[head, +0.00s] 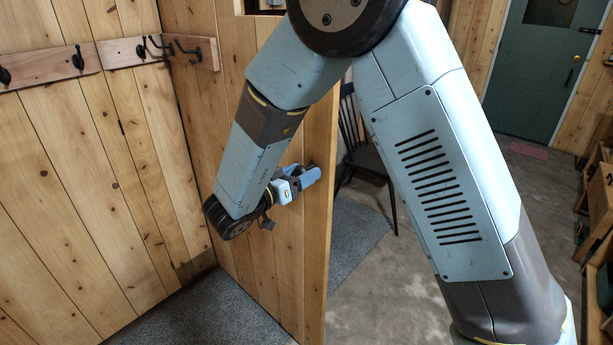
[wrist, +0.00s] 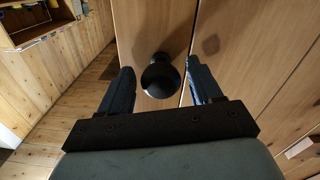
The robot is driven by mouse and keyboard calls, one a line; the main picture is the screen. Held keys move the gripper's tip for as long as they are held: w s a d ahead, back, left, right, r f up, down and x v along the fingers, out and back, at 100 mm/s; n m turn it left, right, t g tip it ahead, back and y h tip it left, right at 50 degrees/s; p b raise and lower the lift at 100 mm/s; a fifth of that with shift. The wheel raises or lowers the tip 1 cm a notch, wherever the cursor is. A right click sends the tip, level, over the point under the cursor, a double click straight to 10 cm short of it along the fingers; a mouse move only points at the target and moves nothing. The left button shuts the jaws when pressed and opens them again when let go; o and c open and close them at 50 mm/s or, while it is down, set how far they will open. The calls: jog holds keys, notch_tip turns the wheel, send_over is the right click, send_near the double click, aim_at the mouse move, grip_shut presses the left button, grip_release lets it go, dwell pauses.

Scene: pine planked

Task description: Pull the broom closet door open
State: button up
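A pine plank panel, which I take to be the broom closet door (head: 291,240), stands in the middle of the head view with its free edge to the right. The wrist view shows a round black knob (wrist: 160,78) on pine planks (wrist: 222,45). My gripper (head: 306,176) is near that free edge, at mid-height. In the wrist view its two fingers (wrist: 160,68) are apart, one on each side of the knob, with visible gaps. No contact with the knob shows. The knob is mostly hidden in the head view. I cannot tell whether the door is ajar.
Hook rails (head: 47,68) run along the pine wall at left. A dark chair (head: 365,150) stands behind the panel's edge. Grey matting (head: 358,236) lies around the panel's foot. A green door (head: 540,75) is at the back right. Bare floor (head: 385,300) lies right of the panel.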

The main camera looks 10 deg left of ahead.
jog(key=v, duration=1.3)
jog(key=shift+s+a, duration=0.25)
jog(key=shift+s, duration=0.05)
